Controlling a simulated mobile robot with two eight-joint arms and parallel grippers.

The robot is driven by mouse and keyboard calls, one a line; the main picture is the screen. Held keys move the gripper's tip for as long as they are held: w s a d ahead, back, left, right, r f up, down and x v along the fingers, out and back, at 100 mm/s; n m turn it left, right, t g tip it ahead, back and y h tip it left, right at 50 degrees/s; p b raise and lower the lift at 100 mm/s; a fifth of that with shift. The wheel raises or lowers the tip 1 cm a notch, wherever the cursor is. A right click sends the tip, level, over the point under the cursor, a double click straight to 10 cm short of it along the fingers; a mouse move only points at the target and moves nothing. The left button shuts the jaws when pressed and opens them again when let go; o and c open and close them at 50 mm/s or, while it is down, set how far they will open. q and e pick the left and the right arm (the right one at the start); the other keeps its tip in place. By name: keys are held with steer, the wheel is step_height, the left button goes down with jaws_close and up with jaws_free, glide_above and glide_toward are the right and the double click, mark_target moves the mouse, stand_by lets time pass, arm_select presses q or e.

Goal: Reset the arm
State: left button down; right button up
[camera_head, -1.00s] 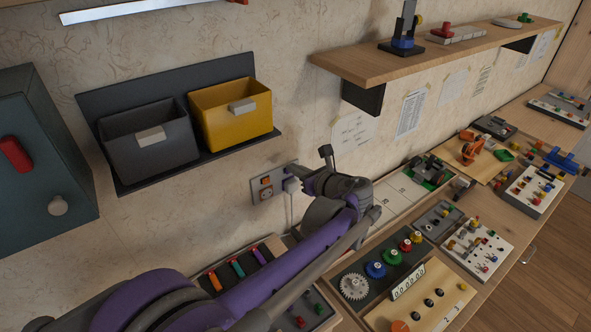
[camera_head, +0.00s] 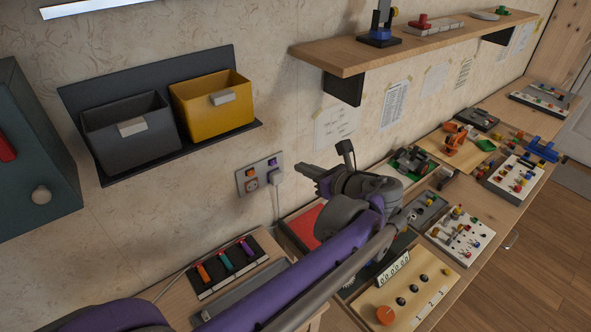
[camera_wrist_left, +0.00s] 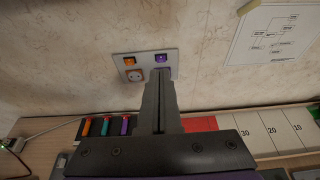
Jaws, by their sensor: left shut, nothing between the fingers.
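My left arm reaches in from the bottom left of the head view. Its gripper (camera_head: 303,171) is shut and empty, with its fingers pointing left toward the wall. It hangs in front of the wall, to the right of a grey socket panel (camera_head: 252,191) in the picture. The panel has an orange button, a purple button and a socket with a plug. In the left wrist view the shut fingers (camera_wrist_left: 158,75) point at the panel (camera_wrist_left: 129,60) and overlap its lower right part. I cannot tell the exact gap to the wall. My right gripper does not show.
A grey bin (camera_head: 104,152) and a yellow bin (camera_head: 206,121) hang on the wall at the left. A wooden shelf (camera_head: 350,54) juts out above right. Below, the bench carries a rack of coloured sliders (camera_head: 229,266) and several boards, including a knob board (camera_head: 462,236).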

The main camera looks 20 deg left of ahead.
arm_select(q)
steer(key=shift+s+d+r, duration=0.35)
steer(key=shift+d+r, duration=0.1)
steer(key=shift+d, duration=0.1)
steer(key=s+a+f+n+g+h+p, duration=0.1)
steer(key=s+a+f+n+h, duration=0.15)
steer(key=s+f+n, duration=0.4)
steer(key=s+a+f+n+g+h, duration=0.2)
steer(key=s+f+n+h, duration=0.25)
steer(key=s, duration=0.35)
steer(key=s+d+f+n+h, duration=0.2)
steer(key=s+f+n, duration=0.2)
steer(key=s+n, duration=0.1)
steer(key=s+d+f+n+t+h+p, duration=0.1)
steer(key=s+d+f+n+h, duration=0.2)
steer(key=s+n, duration=0.3)
steer(key=shift+d+f+n, duration=0.35)
steer(key=shift+f+n, duration=0.2)
steer(key=shift+n, duration=0.35)
